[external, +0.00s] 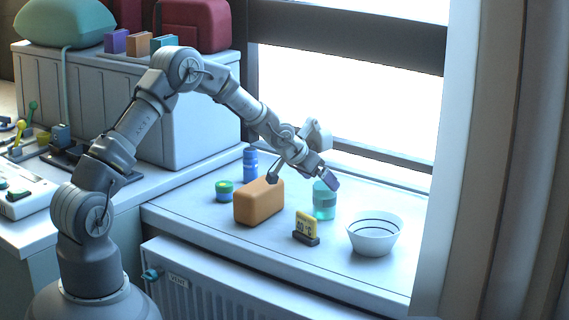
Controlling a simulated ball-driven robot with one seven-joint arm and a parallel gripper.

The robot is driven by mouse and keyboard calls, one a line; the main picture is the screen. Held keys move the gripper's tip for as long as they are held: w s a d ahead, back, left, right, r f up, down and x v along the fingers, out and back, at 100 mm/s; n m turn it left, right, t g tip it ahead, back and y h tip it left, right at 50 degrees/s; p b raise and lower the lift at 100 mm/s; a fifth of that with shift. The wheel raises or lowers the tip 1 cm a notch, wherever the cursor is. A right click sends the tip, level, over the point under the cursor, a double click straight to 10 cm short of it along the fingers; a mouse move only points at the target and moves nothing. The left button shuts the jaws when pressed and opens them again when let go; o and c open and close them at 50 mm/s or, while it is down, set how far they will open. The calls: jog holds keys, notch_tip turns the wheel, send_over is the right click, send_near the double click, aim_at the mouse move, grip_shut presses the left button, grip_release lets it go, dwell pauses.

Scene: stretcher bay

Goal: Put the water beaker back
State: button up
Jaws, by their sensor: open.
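The water beaker (324,204) is a teal, see-through vessel standing upright on the white window ledge. It is between the orange block and the white bowl, behind the small yellow sign. My gripper (303,181) is open with its fingers spread wide. One finger is over the orange block's top right in the picture, and the other overlaps the beaker's upper rim. I see nothing held between the fingers. I cannot tell from this one view whether the right finger touches the beaker or is only in front of it.
Close around are the orange block (259,201), the yellow sign (306,225), the white bowl (374,236), a blue bottle (250,165) and a green-blue jar (224,191). The window frame (345,165) rises behind the ledge. The ledge's front left (185,213) is clear.

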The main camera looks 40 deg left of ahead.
jog(key=s+a+r+t, duration=0.1)
jog(key=s+a+r, duration=0.1)
jog(key=r, duration=1)
jog(key=s+a+r+n+t+y+p, duration=0.1)
jog(key=s+a+r, duration=0.2)
jog(key=r, duration=0.8)
jog(key=s+a+r+t, duration=0.2)
jog(key=r, duration=1)
jog(key=s+a+r+t, duration=0.1)
jog(key=s+a+r, duration=0.1)
jog(key=s+r, duration=0.7)
jog(key=s+a+r+n+t, duration=0.1)
jog(key=s+a+r+t, duration=0.1)
jog(key=s+r, duration=0.8)
notch_tip(320, 180, up, 6)
jog(key=shift+s+a+f+n+y, duration=0.1)
jog(key=shift+s+a+n+y, duration=0.2)
jog(key=shift+y, duration=0.1)
jog(key=shift+o, duration=0.3)
jog(key=shift+f+b, duration=0.6)
jog(key=shift+r, duration=0.15)
